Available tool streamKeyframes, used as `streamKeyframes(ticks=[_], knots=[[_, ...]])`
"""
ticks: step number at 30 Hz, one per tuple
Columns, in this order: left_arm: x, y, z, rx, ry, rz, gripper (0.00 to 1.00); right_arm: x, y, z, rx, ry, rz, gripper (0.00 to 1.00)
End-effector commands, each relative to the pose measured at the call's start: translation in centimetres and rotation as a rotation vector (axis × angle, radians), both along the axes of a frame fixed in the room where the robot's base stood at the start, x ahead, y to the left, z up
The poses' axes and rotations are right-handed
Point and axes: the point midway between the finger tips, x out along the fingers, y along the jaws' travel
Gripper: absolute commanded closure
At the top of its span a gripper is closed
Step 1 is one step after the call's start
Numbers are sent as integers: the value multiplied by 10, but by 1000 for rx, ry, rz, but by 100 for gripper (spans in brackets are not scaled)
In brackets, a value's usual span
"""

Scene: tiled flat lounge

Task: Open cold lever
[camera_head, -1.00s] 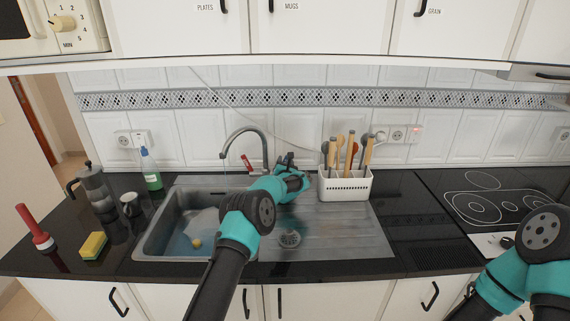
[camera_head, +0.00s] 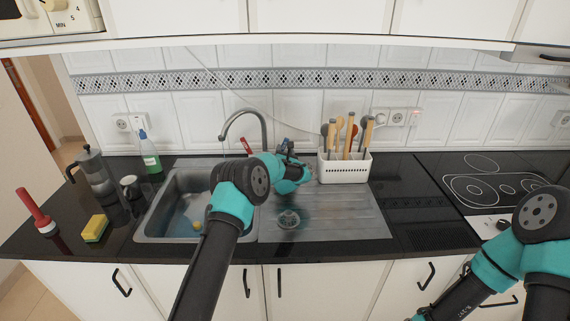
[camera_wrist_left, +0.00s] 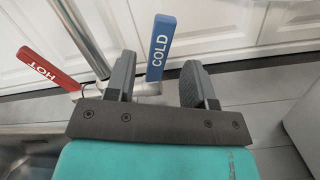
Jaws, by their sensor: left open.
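The blue cold lever (camera_wrist_left: 161,48) stands up from the faucet body in the left wrist view. The red hot lever (camera_wrist_left: 47,68) slants off to the left there; it also shows beside the faucet (camera_head: 247,146) in the head view. My left gripper (camera_wrist_left: 160,82) is open, and the cold lever's lower end shows between its fingers, nearer the left finger. I cannot tell whether they touch. In the head view my left gripper (camera_head: 287,147) is behind the sink, right of the faucet, and hides the cold lever's base.
A white utensil holder (camera_head: 345,168) stands close to the right of my left gripper. The steel sink (camera_head: 150,228) and its drainboard (camera_head: 335,215) lie below the arm. A soap bottle (camera_head: 150,158), moka pot (camera_head: 94,172) and sponge (camera_head: 95,228) are at left.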

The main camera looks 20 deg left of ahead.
Motion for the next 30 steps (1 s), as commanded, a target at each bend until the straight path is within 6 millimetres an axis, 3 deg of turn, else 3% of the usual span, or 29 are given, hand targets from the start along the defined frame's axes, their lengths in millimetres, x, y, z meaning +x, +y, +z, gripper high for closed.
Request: streamKeyframes(ticks=[15,30], knots=[[-59,-18,-8,1,2,0,51,0,0,0,0,0,0,57],[-69,-21,-9,0,0,0,51,0,0,0,0,0,0,57]])
